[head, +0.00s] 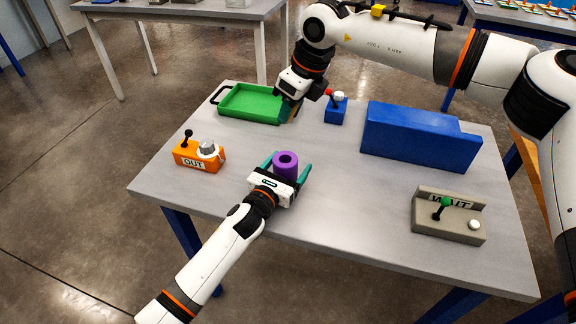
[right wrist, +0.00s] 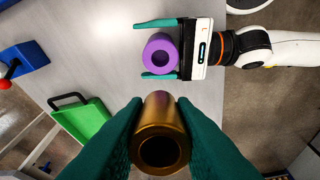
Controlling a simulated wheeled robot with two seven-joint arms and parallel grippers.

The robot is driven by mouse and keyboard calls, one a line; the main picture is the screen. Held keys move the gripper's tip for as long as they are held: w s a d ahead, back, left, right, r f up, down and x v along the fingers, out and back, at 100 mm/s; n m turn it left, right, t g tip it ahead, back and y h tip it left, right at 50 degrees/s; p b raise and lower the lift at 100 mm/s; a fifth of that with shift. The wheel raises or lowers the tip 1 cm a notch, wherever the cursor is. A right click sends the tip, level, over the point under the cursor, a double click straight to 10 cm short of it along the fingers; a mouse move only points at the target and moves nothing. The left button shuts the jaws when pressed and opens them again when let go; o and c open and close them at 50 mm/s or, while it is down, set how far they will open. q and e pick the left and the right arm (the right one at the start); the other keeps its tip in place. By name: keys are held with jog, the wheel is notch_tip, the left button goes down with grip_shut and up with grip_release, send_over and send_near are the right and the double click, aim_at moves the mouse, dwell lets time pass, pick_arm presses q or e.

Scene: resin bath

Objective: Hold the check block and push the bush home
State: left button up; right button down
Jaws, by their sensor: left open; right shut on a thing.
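The purple check block (head: 286,168) is a short cylinder with a round hole in its top, upright on the grey table. My left gripper (head: 288,163) is open, with one teal finger on each side of the block. In the right wrist view, a gap shows between the block (right wrist: 161,54) and the upper finger of my left gripper (right wrist: 141,50); the lower finger is close to it. My right gripper (head: 292,110) is shut on the bronze bush (right wrist: 160,135), a hollow tube, above the table beyond the block. The bush is mostly hidden in the head view.
A green tray (head: 250,119) lies at the back left. An orange OUT box (head: 199,163) with a lever stands left, a small blue lever box (head: 336,112) at the back. A blue block (head: 418,138) and grey WAIT box (head: 447,230) are right. The middle is clear.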

pick_arm(q)
jog(key=c, duration=1.1)
jog(key=o, duration=1)
jog(key=shift+c, duration=0.4)
jog(key=c, duration=0.7)
